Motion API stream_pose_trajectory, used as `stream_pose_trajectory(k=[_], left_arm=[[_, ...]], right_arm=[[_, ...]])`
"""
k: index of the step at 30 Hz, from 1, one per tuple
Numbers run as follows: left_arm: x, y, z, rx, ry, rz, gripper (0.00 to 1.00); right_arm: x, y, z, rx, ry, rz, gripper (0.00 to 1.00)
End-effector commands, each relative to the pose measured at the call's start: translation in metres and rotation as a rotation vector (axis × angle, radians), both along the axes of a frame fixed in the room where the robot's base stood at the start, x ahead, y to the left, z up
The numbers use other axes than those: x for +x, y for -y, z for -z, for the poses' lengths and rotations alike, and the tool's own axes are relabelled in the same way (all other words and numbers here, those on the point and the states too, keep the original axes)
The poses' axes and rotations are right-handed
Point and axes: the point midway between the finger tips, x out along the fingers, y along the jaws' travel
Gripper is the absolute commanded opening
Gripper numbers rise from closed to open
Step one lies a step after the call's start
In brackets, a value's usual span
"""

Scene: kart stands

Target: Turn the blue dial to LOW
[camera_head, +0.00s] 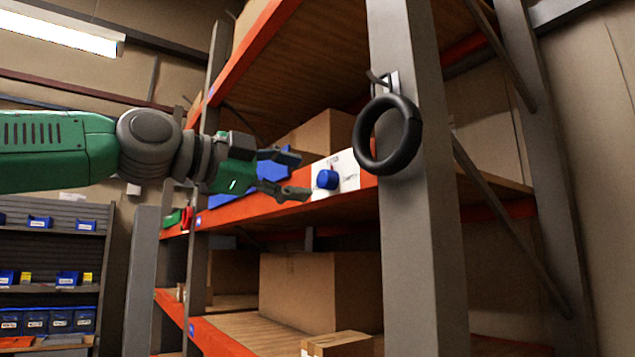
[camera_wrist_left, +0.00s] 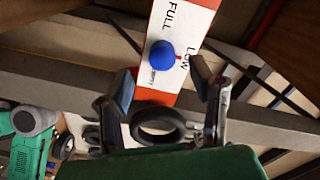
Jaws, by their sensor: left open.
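The blue dial (camera_head: 327,179) sits on a white panel (camera_head: 348,171) with red ends, on the orange-edged shelf. My left gripper (camera_head: 302,175) is just left of the dial in the head view, its fingers apart and empty. In the left wrist view the blue dial (camera_wrist_left: 162,54) is ahead of the open left gripper (camera_wrist_left: 168,90), beyond the fingertips and apart from them. The panel (camera_wrist_left: 186,18) reads FULL and LOW, with a third label partly hidden by the dial. My right gripper is not in view.
A black ring (camera_head: 388,134) hangs from a hook on the grey post (camera_head: 425,240), right of the dial. Cardboard boxes (camera_head: 310,290) stand on the lower shelf. Blue bins (camera_head: 60,320) fill a rack at far left.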

Motion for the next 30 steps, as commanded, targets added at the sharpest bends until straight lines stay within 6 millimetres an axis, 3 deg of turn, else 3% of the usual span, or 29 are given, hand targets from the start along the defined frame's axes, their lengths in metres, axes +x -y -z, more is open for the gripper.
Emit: stream_pose_trajectory(k=[3, 10, 30], left_arm=[[-0.014, -0.023, 0.0, -0.001, 0.0, 0.0, 0.49], [-0.03, -0.049, 0.002, 0.001, -0.003, -0.001, 0.49], [-0.032, -0.053, 0.004, 0.001, -0.008, -0.001, 0.49]], right_arm=[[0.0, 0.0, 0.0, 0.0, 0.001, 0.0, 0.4], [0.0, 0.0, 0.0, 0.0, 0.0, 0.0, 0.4], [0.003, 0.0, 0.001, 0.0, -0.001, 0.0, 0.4]])
